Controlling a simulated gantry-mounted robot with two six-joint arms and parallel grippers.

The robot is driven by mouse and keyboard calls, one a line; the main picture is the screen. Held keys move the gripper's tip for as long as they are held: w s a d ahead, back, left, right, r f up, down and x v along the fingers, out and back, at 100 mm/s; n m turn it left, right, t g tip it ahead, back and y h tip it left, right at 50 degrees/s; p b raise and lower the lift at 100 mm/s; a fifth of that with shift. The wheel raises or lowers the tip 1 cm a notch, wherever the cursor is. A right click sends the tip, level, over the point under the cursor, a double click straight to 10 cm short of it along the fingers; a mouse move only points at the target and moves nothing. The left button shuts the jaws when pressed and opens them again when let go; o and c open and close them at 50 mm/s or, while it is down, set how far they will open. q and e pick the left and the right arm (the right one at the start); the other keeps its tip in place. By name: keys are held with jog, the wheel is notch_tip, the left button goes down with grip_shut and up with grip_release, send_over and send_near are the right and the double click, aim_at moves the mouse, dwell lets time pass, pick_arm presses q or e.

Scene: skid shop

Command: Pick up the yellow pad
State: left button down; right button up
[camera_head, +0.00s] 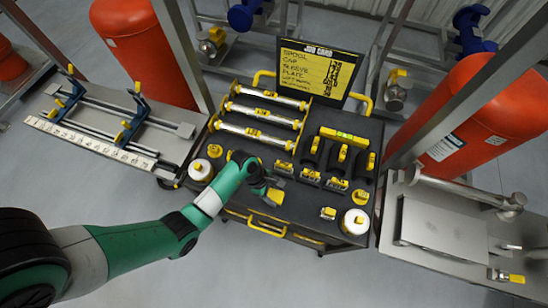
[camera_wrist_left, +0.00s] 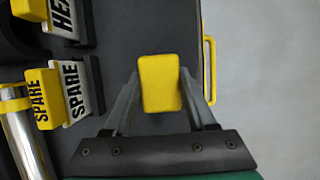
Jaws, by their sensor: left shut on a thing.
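The yellow pad (camera_wrist_left: 160,83) is a small rounded block between the two fingers of my left gripper (camera_wrist_left: 160,75) in the left wrist view. The fingers are shut on its sides. In the head view my left gripper (camera_head: 271,189) is over the front left part of the dark cart top, with the yellow pad (camera_head: 275,196) at its tip. Whether the pad touches the cart top cannot be told. My right gripper is not in view.
The cart (camera_head: 336,222) carries silver spools (camera_head: 264,112) at its back left, yellow-handled parts and white-sided cylinders (camera_head: 355,222). A job card board (camera_head: 318,70) stands behind. Blocks marked SPARE (camera_wrist_left: 75,90) are left of the gripper in the wrist view. Metal benches stand on both sides.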

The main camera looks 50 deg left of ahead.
pick_arm(q)
jog(key=s+d+r+p, duration=0.6)
jog(key=s+d+r, duration=0.1)
jog(key=s+r, duration=0.4)
jog(key=shift+s+d+r, duration=0.2)
jog(key=shift+s+r, duration=0.2)
